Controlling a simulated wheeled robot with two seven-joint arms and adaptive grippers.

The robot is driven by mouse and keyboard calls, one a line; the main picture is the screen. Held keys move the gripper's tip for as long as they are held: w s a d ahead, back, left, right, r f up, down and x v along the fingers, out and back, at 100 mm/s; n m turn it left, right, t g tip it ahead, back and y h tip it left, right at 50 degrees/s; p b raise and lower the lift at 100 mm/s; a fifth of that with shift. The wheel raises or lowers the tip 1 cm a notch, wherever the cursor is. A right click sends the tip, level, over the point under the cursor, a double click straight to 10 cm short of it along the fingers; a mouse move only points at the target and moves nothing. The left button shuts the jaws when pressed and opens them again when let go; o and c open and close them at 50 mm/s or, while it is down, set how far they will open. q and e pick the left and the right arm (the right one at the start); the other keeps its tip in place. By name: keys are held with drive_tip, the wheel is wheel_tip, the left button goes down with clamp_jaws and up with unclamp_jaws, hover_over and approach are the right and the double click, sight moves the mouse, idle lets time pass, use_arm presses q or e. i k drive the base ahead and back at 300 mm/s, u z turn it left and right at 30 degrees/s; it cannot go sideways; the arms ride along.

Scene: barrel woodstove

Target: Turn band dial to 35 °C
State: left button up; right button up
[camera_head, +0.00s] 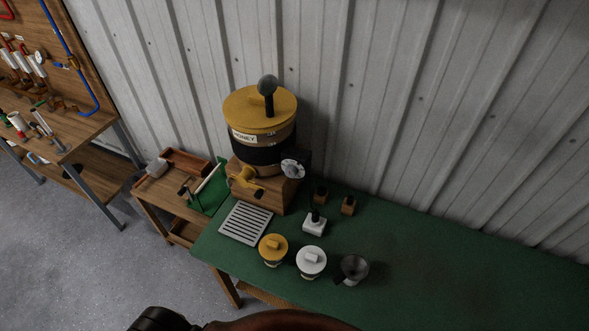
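The honey tank (260,115) stands upright on a wooden block stand at the left end of the green table. It has a yellow lid with a black knob and a label reading "HONEY". A black band (257,152) wraps around its lower half. The band dial (292,169) is a small round pale disc with a dark mark at the band's right front. Its markings are too small to read, so its setting cannot be told. A yellow tap (243,178) sticks out at the front. Neither of my grippers can be made out in the view.
On the green table (450,260) are a slatted grey grate (246,223), a yellow-lidded jar (273,250), a white-lidded jar (311,262), a grey mug (352,270) and a white block with a black knob (314,222). The table's right side is clear. A corrugated wall stands behind.

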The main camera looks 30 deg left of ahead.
sight(291, 172)
drive_tip(key=z, duration=2.6)
drive_tip(key=k, duration=1.75)
drive_tip(key=u, duration=2.65)
